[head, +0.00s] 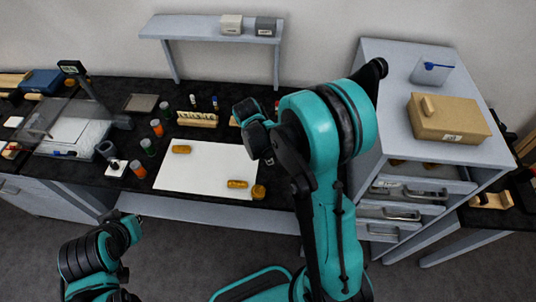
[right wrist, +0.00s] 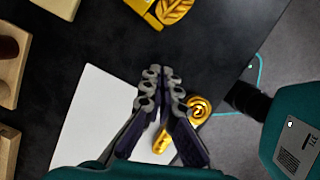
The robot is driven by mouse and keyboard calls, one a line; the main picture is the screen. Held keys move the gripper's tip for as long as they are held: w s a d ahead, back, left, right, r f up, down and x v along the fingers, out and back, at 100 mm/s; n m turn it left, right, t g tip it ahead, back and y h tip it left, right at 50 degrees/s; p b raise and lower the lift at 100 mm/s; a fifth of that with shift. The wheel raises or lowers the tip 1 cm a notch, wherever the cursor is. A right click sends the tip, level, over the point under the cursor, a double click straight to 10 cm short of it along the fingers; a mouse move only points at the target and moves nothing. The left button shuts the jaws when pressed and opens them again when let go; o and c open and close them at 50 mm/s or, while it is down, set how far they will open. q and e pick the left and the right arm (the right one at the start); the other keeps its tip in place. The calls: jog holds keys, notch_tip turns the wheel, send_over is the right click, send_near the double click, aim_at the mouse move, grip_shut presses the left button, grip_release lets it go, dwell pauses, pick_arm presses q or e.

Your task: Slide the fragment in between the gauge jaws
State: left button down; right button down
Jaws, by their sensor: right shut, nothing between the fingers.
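Several gilt pieces show in the head view. One gold piece (head: 181,149) lies at the upper left of the white sheet (head: 205,170), another (head: 238,184) lies near its front edge, and a rounder one (head: 258,192) is at its front right corner. I cannot make out the gauge jaws for certain.
A gold leaf piece (right wrist: 172,11) shows at the top of the wrist view. A wooden rack (head: 197,120) and several small jars stand behind and left of the sheet. A drawer cabinet (head: 400,130) bearing a tan box (head: 450,117) bounds the right side.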

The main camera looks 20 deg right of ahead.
aim_at(287, 168)
jog(key=b+x, duration=0.1)
jog(key=x, duration=0.3)
jog(key=d, duration=0.3)
jog(key=shift+s+f, duration=0.15)
jog(key=shift+s, duration=0.25)
jog(key=shift+s+d, duration=0.1)
jog(key=shift+d, duration=0.35)
jog(key=shift+s+d+b, duration=0.25)
jog(key=shift+d+b, duration=0.15)
jog(key=shift+d, duration=0.5)
